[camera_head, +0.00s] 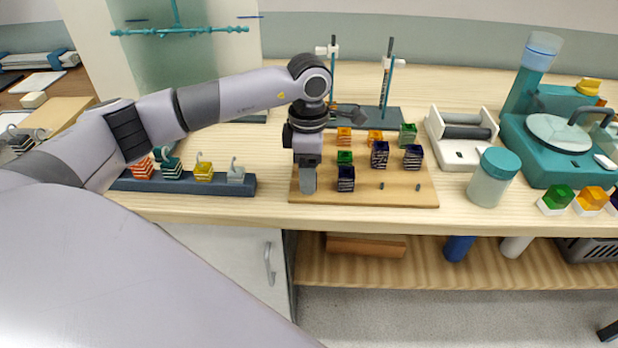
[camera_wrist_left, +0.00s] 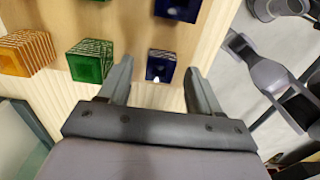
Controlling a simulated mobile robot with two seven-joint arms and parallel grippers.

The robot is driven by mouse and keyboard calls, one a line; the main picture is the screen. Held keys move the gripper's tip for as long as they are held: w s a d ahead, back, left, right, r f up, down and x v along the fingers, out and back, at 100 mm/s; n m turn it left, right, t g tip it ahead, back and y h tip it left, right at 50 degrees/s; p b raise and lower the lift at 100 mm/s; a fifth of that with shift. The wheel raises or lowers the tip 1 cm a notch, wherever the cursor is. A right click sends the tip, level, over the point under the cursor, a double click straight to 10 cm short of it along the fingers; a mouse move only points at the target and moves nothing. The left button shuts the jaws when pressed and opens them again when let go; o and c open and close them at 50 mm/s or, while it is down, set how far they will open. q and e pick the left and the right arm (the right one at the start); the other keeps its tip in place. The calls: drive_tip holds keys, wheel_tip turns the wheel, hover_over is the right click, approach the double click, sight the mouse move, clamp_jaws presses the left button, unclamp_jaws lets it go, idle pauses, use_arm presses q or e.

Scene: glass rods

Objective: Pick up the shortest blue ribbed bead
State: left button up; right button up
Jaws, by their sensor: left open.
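Three dark blue ribbed beads stand on the wooden peg board (camera_head: 420,200): one at the front left (camera_head: 345,179), one in the middle (camera_head: 380,155) and one at the right (camera_head: 413,157). The front-left one looks short, but I cannot rank their heights surely. My left gripper (camera_head: 308,181) points down just left of the front-left bead. In the left wrist view, the open, empty fingers (camera_wrist_left: 158,70) have a blue bead (camera_wrist_left: 161,58) ahead, in line with the gap between them. Another blue bead (camera_wrist_left: 180,9) lies farther up.
Green beads (camera_head: 345,157) (camera_head: 408,135) and orange beads (camera_head: 343,136) (camera_head: 375,137) share the board. A dark rack of hooked weights (camera_head: 185,183) is left; a white roller stand (camera_head: 460,152) and a teal-lidded jar (camera_head: 493,180) are right. Clamp stands (camera_head: 388,75) rise behind.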

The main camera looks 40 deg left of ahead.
use_arm(q)
drive_tip(key=shift+f, duration=0.35)
drive_tip(key=c, duration=1.1)
drive_tip(key=shift+r, duration=0.15)
drive_tip(key=shift+c, duration=0.2)
wheel_tip(320, 180, up, 20)
